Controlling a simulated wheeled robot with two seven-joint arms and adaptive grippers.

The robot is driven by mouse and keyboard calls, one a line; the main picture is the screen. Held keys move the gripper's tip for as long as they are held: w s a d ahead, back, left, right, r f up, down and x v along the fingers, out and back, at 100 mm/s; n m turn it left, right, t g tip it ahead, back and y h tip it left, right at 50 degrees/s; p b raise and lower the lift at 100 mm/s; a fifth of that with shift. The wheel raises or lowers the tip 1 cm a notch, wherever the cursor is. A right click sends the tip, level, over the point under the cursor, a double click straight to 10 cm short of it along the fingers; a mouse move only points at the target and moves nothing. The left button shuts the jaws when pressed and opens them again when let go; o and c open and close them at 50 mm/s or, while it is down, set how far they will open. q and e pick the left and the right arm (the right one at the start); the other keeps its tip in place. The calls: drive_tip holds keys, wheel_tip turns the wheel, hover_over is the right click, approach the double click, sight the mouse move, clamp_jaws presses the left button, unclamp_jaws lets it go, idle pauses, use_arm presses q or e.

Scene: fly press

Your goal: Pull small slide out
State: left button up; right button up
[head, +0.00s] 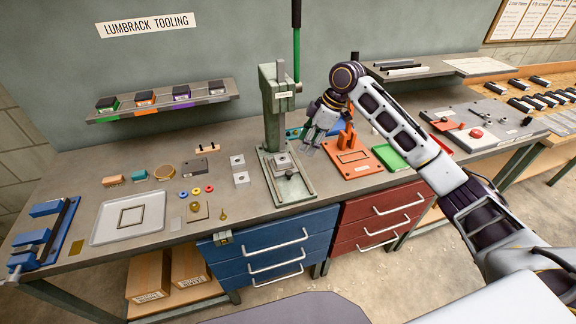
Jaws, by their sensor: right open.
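A green-grey fly press (276,110) stands on the bench near the middle, with a tall green lever rising from it. On its base plate (300,190) sits a small slide (283,162) carrying a light block, with a dark round knob (291,174) at its front. My right gripper (308,149) is open, just right of the press column and a little beyond the slide. It appears apart from the slide, and I see nothing in it. How far the slide stands out is hard to tell. My left gripper is out of view.
An orange fixture (366,169) and a green tray (388,154) lie right of the press. Light square blocks (240,179), colored rings and a white tray (104,228) lie left. Blue drawers (268,242) and red drawers (364,232) are below the bench edge.

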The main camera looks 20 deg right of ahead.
sight(289, 172)
drive_tip(key=shift+p+x, duration=0.6)
drive_tip(key=shift+x, duration=6.2)
drive_tip(key=shift+s, duration=0.1)
clamp_jaws()
